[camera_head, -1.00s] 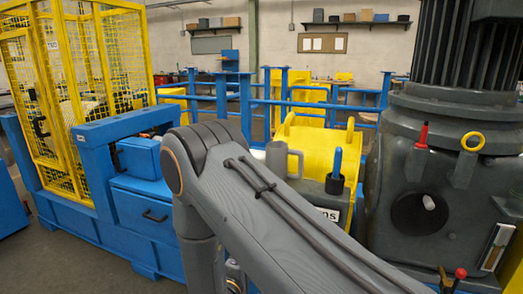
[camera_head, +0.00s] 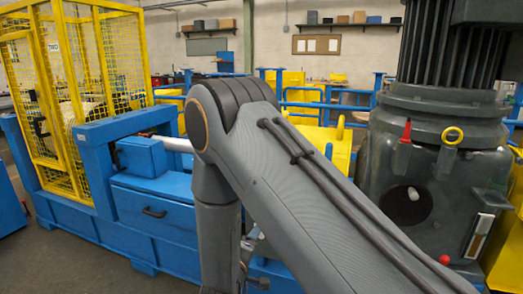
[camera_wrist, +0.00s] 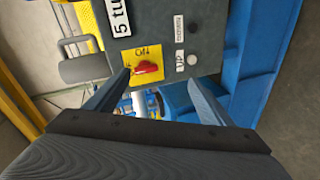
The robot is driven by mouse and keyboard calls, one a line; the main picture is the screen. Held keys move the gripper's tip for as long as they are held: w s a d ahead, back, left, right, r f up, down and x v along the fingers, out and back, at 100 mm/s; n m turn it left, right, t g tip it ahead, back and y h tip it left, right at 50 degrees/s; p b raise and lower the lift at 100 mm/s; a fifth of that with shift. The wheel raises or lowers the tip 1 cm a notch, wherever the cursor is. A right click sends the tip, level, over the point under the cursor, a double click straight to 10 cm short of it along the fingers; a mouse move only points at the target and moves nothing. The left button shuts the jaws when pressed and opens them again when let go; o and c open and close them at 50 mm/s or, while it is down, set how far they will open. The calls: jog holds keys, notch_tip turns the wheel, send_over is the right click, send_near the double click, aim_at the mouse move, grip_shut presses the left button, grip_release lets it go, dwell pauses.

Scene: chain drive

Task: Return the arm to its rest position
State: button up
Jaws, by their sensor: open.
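My gripper (camera_wrist: 158,78) is open and empty in the wrist view, its two fingers apart. Beyond the fingers is a dark grey control panel (camera_wrist: 213,25) with a red rotary knob (camera_wrist: 146,67) on a yellow plate, a white button (camera_wrist: 192,60) and a dark button beside it. The knob shows close to the left fingertip in the picture; I cannot tell the gap in depth. In the head view my arm's grey links cross the middle, bent at a raised elbow, and hide most of the area behind. My gripper does not show clearly there.
A blue machine frame (camera_head: 110,225) with a yellow mesh cage (camera_head: 85,95) stands at left. A large dark motor housing (camera_head: 400,165) with a red handle (camera_head: 406,130) stands close at right. Blue railings (camera_head: 330,104) run behind. Grey floor (camera_head: 60,262) is open at lower left.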

jog(key=s+d+r+m+g+y, duration=0.5)
jog(key=d+r+m+g, duration=0.1)
jog(key=d+g, duration=0.15)
jog(key=s+d+r+m+g, duration=0.3)
jog(key=s+d, duration=0.4)
jog(key=s, duration=0.4)
jog(key=s+d+r+m+g, duration=0.2)
jog(key=s+d, duration=0.5)
jog(key=s, duration=0.5)
jog(key=shift+s+d+r+m+g+h, duration=0.25)
jog(key=shift+r+m+g+h, duration=0.25)
jog(key=shift+g, duration=0.55)
